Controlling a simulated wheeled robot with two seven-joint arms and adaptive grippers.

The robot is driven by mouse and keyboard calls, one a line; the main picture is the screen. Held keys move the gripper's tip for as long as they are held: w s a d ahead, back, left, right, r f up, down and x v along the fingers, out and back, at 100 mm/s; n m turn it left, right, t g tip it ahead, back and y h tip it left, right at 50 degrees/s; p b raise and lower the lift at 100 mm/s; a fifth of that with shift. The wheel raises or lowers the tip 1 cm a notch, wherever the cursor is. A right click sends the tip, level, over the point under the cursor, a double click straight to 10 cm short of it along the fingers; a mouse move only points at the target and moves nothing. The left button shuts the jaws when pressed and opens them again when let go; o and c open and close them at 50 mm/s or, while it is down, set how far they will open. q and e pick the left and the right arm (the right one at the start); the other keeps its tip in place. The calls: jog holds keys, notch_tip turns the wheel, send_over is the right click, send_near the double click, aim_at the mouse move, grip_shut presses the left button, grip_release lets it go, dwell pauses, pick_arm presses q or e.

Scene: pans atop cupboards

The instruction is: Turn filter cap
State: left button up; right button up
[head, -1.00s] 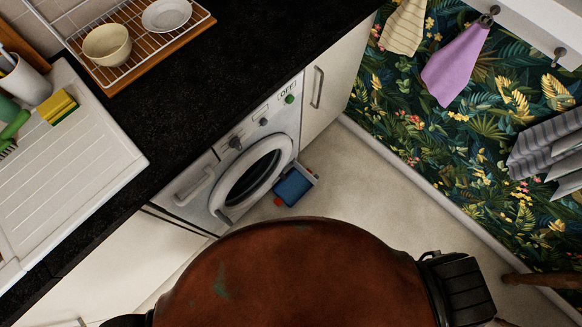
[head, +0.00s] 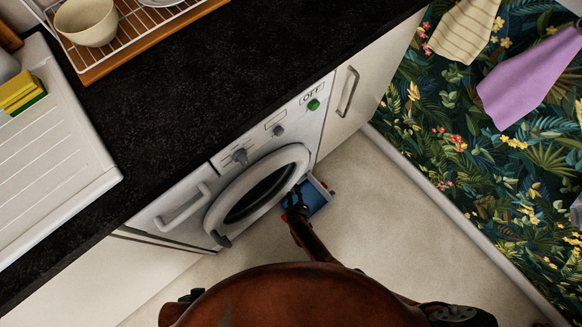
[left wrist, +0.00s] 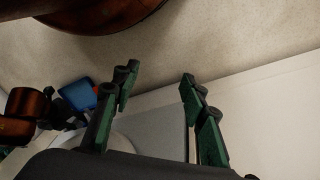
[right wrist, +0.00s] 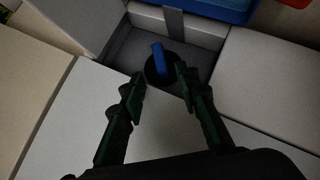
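The filter cap (right wrist: 154,72) is a dark round piece with a raised blue grip, set in a grey recess low on the washing machine (head: 262,170). It shows in the right wrist view; I cannot make it out in the head view. My right gripper (right wrist: 160,76) is open, with its fingertips close to the cap, one on either side; I cannot tell whether they touch it. In the head view the right gripper (head: 296,203) is low by the machine's right front corner. My left gripper (left wrist: 157,86) is open and empty, with pale panels behind it.
A blue tray (head: 316,197) with red parts stands on the floor by the machine, close to my right gripper; it also shows in the left wrist view (left wrist: 80,95). The round door (head: 292,160) stands beside it. The black worktop (head: 170,110) overhangs. Floor to the right is clear.

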pick_arm(q)
jog(key=w+d+f+t+h+b, duration=0.1)
jog(key=w+d+f+t+b, duration=0.2)
jog(key=w+d+f+b, duration=0.1)
jog(key=shift+w+d+f+t+h, duration=0.35)
jog(key=shift+w+d+f, duration=0.25)
jog(key=shift+w+f, duration=0.95)
pick_arm(e)
jog(key=shift+x, duration=3.05)
pick_arm(q)
jog(key=shift+s+f, duration=0.2)
pick_arm(e)
jog(key=shift+s, duration=0.1)
jog(key=shift+c, duration=0.7)
jog(key=shift+f, duration=0.1)
grip_shut()
